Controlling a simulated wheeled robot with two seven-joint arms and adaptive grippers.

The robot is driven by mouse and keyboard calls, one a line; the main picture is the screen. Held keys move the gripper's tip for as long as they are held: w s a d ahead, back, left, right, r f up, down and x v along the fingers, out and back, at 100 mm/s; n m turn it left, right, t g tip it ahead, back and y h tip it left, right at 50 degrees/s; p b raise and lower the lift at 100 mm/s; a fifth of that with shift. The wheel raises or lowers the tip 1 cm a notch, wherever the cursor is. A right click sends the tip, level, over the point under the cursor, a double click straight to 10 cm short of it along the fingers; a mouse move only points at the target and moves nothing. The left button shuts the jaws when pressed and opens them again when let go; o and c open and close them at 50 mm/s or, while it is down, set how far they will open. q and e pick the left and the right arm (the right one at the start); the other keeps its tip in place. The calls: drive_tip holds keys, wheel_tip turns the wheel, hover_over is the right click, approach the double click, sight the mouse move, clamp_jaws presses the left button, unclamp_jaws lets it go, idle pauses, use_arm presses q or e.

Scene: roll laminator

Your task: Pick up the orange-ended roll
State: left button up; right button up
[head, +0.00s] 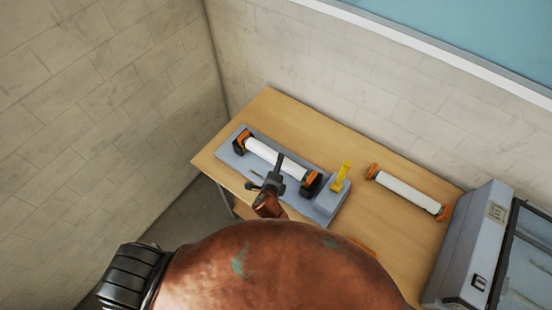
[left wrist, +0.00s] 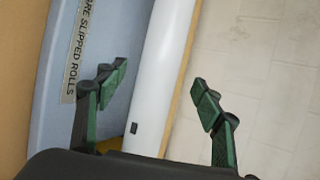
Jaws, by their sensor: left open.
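A white roll (head: 275,153) with orange and black at its ends rests on a grey tray (head: 231,157) on the table. A second white roll with orange ends (head: 408,192) lies on the bare table to its right. My left gripper (head: 276,172) is over the tray roll, nearer its right part, and hides some of it. In the left wrist view my left gripper (left wrist: 160,86) is open, with the white roll (left wrist: 152,70) passing between its fingers in the picture. I cannot tell whether they touch it. My right gripper is not in view.
A yellow upright piece (head: 342,176) stands at the tray's right end. A grey machine (head: 470,245) stands at the table's right. Walls close in behind and at left. A label (left wrist: 76,50) reading partly "SLIPPED ROLLS" is on the grey tray. Bare wooden table (head: 375,225) shows between tray and machine.

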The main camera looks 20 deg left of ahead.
use_arm(q)
drive_tip(key=p+x, duration=0.1)
drive_tip(key=x, duration=0.5)
drive_tip(key=shift+w+a, duration=0.1)
drive_tip(key=shift+a, duration=0.05)
drive_tip(key=shift+c, duration=0.5)
clamp_jaws()
drive_tip(key=shift+r, duration=0.15)
